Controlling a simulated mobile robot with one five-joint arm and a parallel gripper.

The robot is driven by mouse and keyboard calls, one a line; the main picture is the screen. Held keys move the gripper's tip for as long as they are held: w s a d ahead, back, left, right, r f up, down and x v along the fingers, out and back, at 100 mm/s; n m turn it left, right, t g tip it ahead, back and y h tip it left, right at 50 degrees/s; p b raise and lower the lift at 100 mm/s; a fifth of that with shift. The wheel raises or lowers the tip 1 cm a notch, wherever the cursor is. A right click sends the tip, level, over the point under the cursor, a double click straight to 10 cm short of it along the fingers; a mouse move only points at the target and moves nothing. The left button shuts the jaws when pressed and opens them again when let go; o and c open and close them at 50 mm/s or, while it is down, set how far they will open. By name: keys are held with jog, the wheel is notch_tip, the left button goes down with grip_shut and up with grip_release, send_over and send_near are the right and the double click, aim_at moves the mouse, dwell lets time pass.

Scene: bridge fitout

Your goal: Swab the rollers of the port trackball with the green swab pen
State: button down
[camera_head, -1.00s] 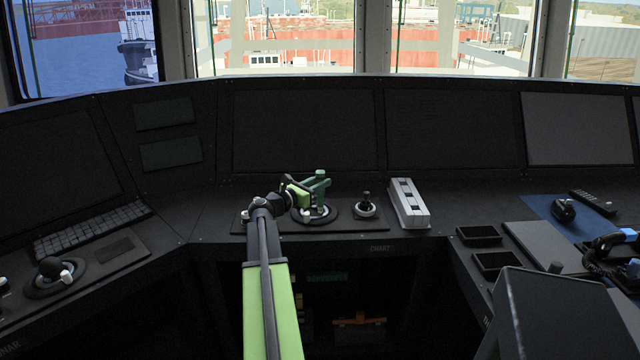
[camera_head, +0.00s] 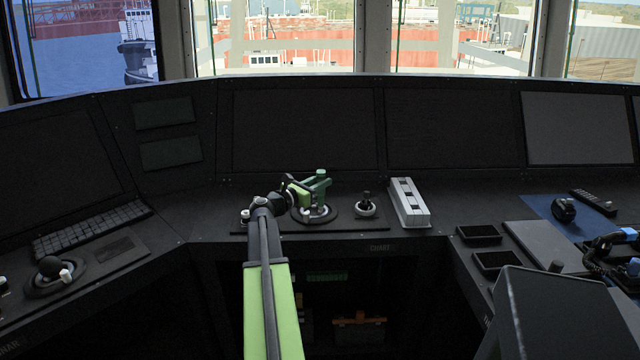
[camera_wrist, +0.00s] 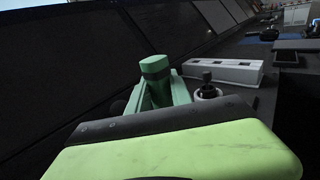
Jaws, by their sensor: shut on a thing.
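My gripper (camera_head: 314,188) is over the middle console and shut on the green swab pen (camera_head: 321,175). I cannot tell whether the pen's tip touches the rollers. Another trackball unit (camera_head: 40,283) with a dark ball sits on the left console. The pictures do not label either one as port.
A small joystick-like knob (camera_head: 366,205) stands close right of the housing. Beyond it is a long white box (camera_head: 410,206). A keyboard (camera_head: 92,228) lies at the left. Two black trays (camera_head: 479,235) and a blue mat (camera_head: 545,207) are at the right. Dark screens rise behind.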

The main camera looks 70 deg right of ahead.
jog(key=shift+a, duration=0.2)
jog(key=shift+w+a, duration=0.1)
jog(key=shift+a, duration=0.25)
jog(key=shift+d, duration=0.1)
dwell(0.3)
jog(key=shift+d, duration=0.45)
jog(key=shift+a, duration=0.55)
jog(key=shift+d, duration=0.2)
